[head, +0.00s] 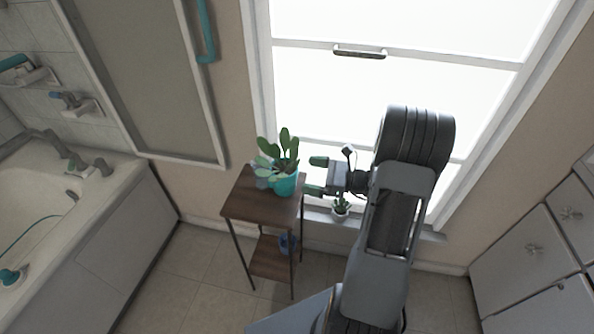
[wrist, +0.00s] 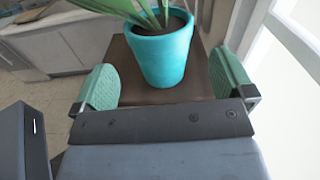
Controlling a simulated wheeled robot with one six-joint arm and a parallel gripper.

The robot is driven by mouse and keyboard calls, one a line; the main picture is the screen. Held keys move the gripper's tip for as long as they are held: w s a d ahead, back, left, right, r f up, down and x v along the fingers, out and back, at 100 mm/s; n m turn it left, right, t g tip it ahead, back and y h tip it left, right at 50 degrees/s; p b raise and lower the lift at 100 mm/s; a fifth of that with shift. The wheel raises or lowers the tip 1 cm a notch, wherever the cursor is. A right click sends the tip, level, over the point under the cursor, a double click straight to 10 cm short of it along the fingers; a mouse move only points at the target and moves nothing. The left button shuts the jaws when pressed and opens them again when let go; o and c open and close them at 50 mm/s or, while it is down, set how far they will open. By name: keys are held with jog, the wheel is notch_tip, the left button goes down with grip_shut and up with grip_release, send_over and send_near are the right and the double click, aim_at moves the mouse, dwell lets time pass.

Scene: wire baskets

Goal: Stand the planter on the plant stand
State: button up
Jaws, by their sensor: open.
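The planter (head: 285,184), a teal pot with broad green leaves, stands upright on the top of the plant stand (head: 240,207) in the head view. The stand has a dark brown wooden top, thin dark legs and a lower shelf. My gripper (head: 316,176) is open and empty just right of the planter, its green fingers pointing at it. In the wrist view the planter (wrist: 160,58) rests on the brown top (wrist: 112,48), ahead of my gripper and centred between the spread fingers. A gap shows on each side of the pot. Its upper leaves are cut off there.
A pale object (head: 262,180) sits partly hidden behind the planter. A small potted plant (head: 341,207) stands on the windowsill below my gripper. A bathtub (head: 100,225) is left, drawers (head: 530,260) are right.

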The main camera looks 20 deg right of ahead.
jog(key=shift+v, duration=2.35)
jog(key=s+a+f+n+g+h+p, duration=0.2)
jog(key=s+a+f+n+g, duration=0.15)
jog(key=s+g, duration=0.2)
jog(key=s+a+r+n+g+h+p, duration=0.25)
jog(key=r+n+g+h+p, duration=0.2)
jog(key=n, duration=0.25)
jog(key=s+a+r+n+t+h+p, duration=0.1)
jog(key=r+n+p, duration=0.3)
jog(key=r, duration=0.5)
jog(key=a+r+n+t+h+p, duration=0.1)
jog(key=a+r+n+h+p, duration=0.3)
jog(key=r, duration=0.5)
jog(key=s+a+r+n+t+h+p, duration=0.1)
jog(key=a+r+n+h+p, duration=0.2)
jog(key=r+n+p, duration=0.3)
jog(key=p+v, duration=0.1)
jog(key=v, duration=0.2)
jog(key=shift+r, duration=0.4)
